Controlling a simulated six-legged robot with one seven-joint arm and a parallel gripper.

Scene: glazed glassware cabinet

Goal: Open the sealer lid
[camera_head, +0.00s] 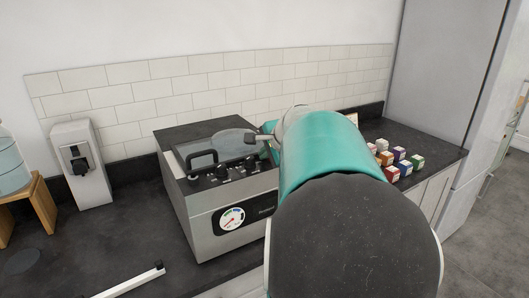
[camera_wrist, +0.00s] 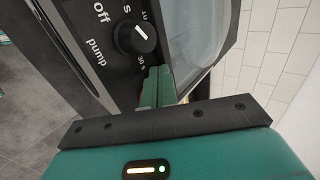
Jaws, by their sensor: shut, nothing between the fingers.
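The sealer (camera_head: 245,222) is a steel box with a dark top, a round gauge and control knobs at the front. Its clear lid (camera_head: 228,142) lies flat on top, with a black handle (camera_head: 202,158) at the left; the lid looks shut. In the wrist view, part of the clear lid (camera_wrist: 205,30) shows close by, beside a control knob (camera_wrist: 137,38) and the words "off" and "pump". My gripper (camera_wrist: 158,76) has its green fingers together, with nothing between them, close to the panel and lid edge. I cannot tell whether they touch. My arm hides the sealer's right side in the head view.
A white dispenser (camera_head: 83,165) stands left by the tiled wall, near a water jug (camera_head: 12,165) on a wooden stand (camera_head: 35,205). Several small coloured boxes (camera_head: 395,160) stand right of my arm. A white bar (camera_head: 130,280) lies on the front counter. Dark counter left of the sealer is mostly clear.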

